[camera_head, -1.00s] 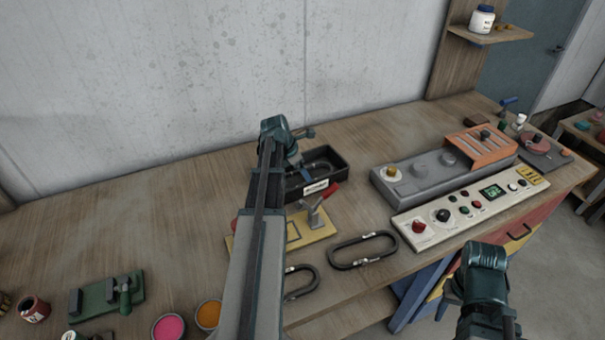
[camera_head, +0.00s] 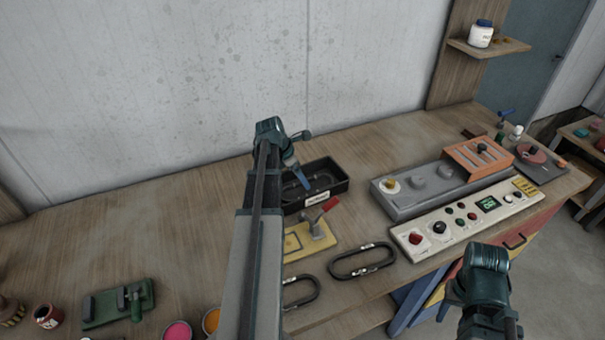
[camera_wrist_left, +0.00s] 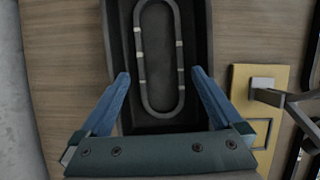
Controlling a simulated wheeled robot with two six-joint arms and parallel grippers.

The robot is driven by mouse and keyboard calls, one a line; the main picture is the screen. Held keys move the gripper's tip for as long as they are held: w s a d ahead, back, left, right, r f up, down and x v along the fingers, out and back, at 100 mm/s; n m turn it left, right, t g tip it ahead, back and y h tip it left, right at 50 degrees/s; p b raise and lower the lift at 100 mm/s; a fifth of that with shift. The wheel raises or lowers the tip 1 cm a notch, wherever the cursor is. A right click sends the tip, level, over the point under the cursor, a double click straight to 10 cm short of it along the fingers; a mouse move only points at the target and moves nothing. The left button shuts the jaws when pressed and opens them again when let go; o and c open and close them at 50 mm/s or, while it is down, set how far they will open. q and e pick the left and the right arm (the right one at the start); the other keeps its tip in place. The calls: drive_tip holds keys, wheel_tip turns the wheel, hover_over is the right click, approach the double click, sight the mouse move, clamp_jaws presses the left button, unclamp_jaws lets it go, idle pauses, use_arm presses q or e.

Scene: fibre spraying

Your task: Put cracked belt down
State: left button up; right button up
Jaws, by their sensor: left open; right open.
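A dark oval belt with pale bands (camera_wrist_left: 160,55) lies flat inside a black tray (camera_wrist_left: 117,30) in the left wrist view. The black tray (camera_head: 338,187), with a white label on its front, also shows at the back of the bench in the head view. My left gripper (camera_wrist_left: 160,76) is open, its blue fingers apart on either side of the belt's near end, not touching it. In the head view my left gripper (camera_head: 289,166) is over the tray's left part. My right gripper (camera_head: 484,303) is open and empty at lower right, off the bench's front edge.
Two more oval belts (camera_head: 362,261) (camera_head: 299,293) lie near the bench's front edge. A yellow plate with a red-handled clamp (camera_head: 313,236) stands just before the tray. A control panel (camera_head: 465,219) and grey machine (camera_head: 425,186) are to the right.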

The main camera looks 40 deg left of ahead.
use_arm(q)
drive_tip(key=d+p+v, duration=0.1)
drive_tip(key=p+v, duration=0.3)
drive_tip(key=v, duration=0.2)
drive_tip(key=shift+a+r+p, duration=0.2)
drive_tip(key=shift+a+p, duration=0.2)
drive_tip(key=shift+a, duration=0.1)
drive_tip(key=shift+s, duration=0.1)
